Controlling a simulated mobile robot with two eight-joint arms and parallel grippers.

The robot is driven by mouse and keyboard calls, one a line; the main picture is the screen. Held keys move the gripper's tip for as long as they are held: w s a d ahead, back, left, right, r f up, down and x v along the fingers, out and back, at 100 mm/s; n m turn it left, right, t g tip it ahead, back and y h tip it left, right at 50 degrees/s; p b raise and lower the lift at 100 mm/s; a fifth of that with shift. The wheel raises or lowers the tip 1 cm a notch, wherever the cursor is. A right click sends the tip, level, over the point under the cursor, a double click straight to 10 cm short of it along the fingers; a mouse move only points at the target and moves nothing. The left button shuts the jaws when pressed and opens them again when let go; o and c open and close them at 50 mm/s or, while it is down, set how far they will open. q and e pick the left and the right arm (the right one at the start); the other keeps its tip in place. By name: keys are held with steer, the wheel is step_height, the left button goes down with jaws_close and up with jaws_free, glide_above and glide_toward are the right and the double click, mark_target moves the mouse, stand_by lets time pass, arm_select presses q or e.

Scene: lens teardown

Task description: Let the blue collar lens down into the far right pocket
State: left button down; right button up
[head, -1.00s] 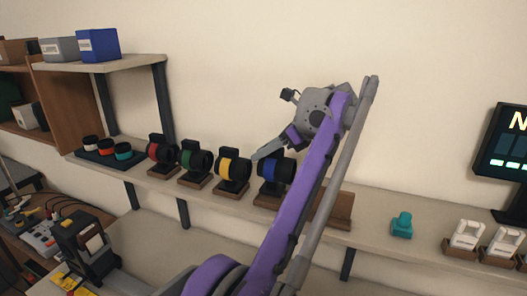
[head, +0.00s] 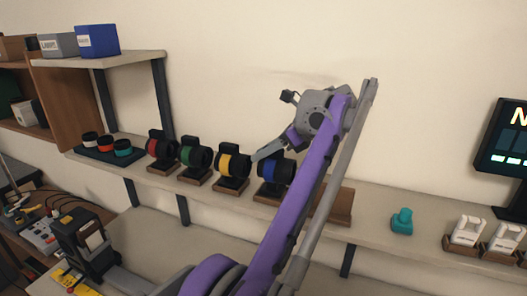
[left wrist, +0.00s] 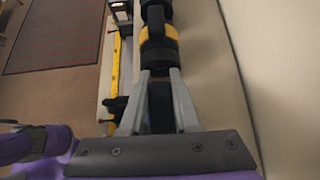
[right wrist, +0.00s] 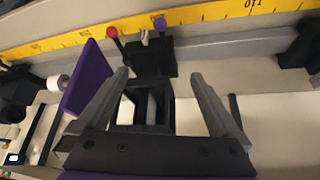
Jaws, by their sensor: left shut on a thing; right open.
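The blue collar lens (head: 277,170) is a black barrel with a blue band, at the right end of a row of stands on the wall shelf. My left gripper (head: 266,153) is shut on it from above. In the left wrist view, the dark barrel (left wrist: 160,105) shows between the fingers. The lens is at its dark stand with a brown base (head: 266,198); I cannot tell whether it rests there. My purple arm hides its right side. My right gripper (right wrist: 160,75) is open and empty in the right wrist view, over a black fixture with red and purple knobs (right wrist: 150,58).
Lenses with yellow (head: 227,165), green (head: 189,157) and red (head: 155,148) collars stand to the left. A dark tray (head: 92,153) with small rings lies farther left. A teal part (head: 402,221) and white parts (head: 467,231) are to the right, below a screen (head: 508,140).

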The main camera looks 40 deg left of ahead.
arm_select(q)
steer(key=shift+f, duration=0.6)
arm_select(e)
steer(key=shift+s+f, duration=0.15)
steer(key=shift+f, duration=0.2)
arm_select(q)
steer(key=c, duration=0.6)
jaws_free()
steer(key=shift+o, duration=0.2)
steer(key=p+v, duration=0.2)
steer(key=v, duration=0.7)
steer(key=shift+a+r, duration=0.15)
steer(key=shift+r, duration=0.05)
steer(key=shift+w+d+r, duration=0.2)
steer(key=shift+d+r, duration=0.1)
steer(key=shift+d, duration=0.45)
arm_select(e)
steer(key=shift+w+r, duration=0.5)
steer(key=shift+r, duration=0.35)
steer(key=shift+w+r, duration=0.5)
steer(key=shift+r, duration=0.3)
